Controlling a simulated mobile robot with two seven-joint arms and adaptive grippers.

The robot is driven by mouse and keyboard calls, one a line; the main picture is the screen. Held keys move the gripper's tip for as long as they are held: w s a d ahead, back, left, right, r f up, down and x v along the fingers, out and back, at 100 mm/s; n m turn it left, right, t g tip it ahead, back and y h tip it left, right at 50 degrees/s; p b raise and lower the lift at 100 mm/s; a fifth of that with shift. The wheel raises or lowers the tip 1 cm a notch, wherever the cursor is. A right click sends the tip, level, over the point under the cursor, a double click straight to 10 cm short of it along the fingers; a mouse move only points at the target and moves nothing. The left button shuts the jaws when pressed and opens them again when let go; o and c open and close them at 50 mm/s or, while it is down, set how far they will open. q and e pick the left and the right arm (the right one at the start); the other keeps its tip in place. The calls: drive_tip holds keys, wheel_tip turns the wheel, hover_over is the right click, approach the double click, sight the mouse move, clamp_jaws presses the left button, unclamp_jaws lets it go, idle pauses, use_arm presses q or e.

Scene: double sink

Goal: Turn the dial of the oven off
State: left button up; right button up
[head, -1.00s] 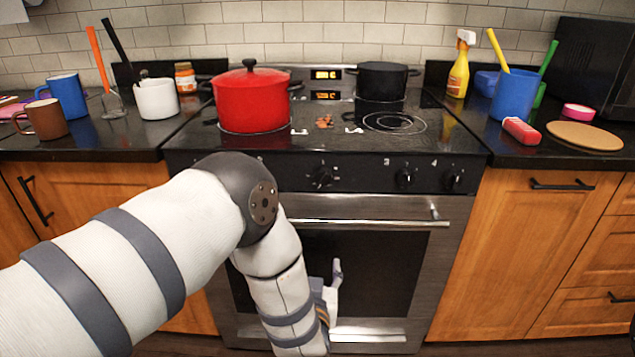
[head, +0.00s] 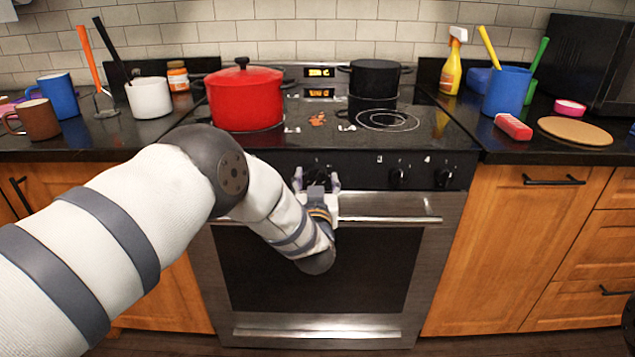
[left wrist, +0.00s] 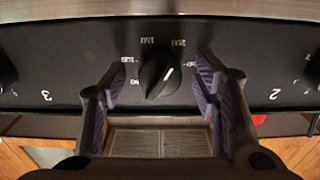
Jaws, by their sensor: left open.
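The oven dial (left wrist: 160,78) is a round black knob with a white pointer line, on the black control panel (left wrist: 60,50) in the left wrist view. The pointer slants up and right, near the 200 mark. My left gripper (head: 317,176) is at the panel front in the head view. In the left wrist view its two purple-padded fingers (left wrist: 158,84) are open, one on each side of the dial, with gaps showing. In the head view the gripper mostly hides the dial. My right gripper is not in view.
The oven door handle (head: 390,219) runs just below the panel. Other burner knobs (head: 398,176) sit to the right. A red pot (head: 245,100) and a black pot (head: 375,79) stand on the stove. The space before the right cabinets is clear.

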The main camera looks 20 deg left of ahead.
use_arm(q)
drive_tip(key=shift+r, duration=0.1)
drive_tip(key=shift+c, duration=0.5)
drive_tip(key=c, duration=1.1)
drive_tip(key=shift+o, duration=0.2)
